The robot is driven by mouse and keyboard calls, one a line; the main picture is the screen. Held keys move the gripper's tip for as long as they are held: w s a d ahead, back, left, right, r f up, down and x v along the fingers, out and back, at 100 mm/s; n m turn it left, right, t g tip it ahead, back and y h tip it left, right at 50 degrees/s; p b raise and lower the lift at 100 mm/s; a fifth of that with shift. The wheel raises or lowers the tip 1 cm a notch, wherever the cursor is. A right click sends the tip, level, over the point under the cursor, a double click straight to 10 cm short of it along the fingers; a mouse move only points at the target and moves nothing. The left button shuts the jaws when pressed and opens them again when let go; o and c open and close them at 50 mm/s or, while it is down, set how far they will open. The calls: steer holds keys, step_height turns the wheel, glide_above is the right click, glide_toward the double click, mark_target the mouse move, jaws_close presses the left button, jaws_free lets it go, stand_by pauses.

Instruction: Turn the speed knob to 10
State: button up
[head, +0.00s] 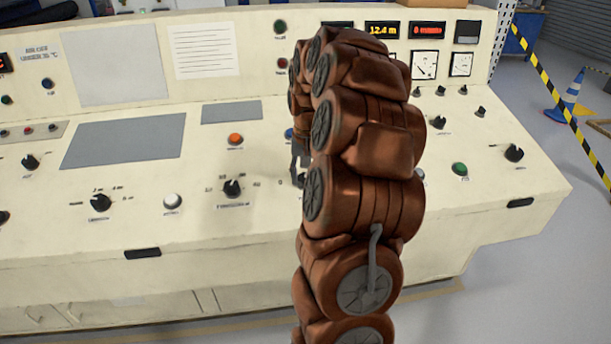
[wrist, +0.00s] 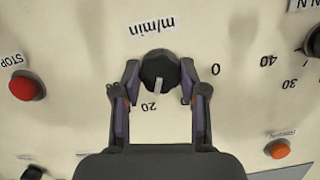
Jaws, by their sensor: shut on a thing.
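The speed knob (wrist: 160,68) is round and black with a white pointer line, under an upside-down "m/min" label in the wrist view. My gripper (wrist: 159,76) has one finger on its left and one on its right, closed on its sides. The pointer faces down the picture, close to the upside-down "20" and slightly right of it. The "0" shows to the right of the knob. In the head view my arm hides the knob, and only a bit of my gripper (head: 298,166) shows.
A red STOP button (wrist: 26,86) is left of the knob in the wrist view. An orange button (wrist: 278,149) is at lower right, and another black knob (wrist: 314,42) at the right edge. The cream console (head: 240,265) carries several other knobs and buttons.

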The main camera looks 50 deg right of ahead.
steer(key=n+b, duration=0.1)
steer(key=n, duration=0.3)
steer(key=shift+w+g+h, duration=0.1)
steer(key=shift+g+h, duration=0.2)
steer(key=shift+h, duration=0.1)
steer(key=shift+r+n+h, duration=0.1)
steer(key=shift+n+h, duration=0.4)
steer(key=shift+n, duration=1.9)
steer(key=o, duration=1.1)
steer(key=shift+a, duration=0.1)
steer(key=shift+o, duration=0.2)
step_height(320, 180, up, 12)
steer(key=a, duration=0.1)
steer(key=shift+w+a, duration=0.2)
steer(key=shift+a, duration=0.15)
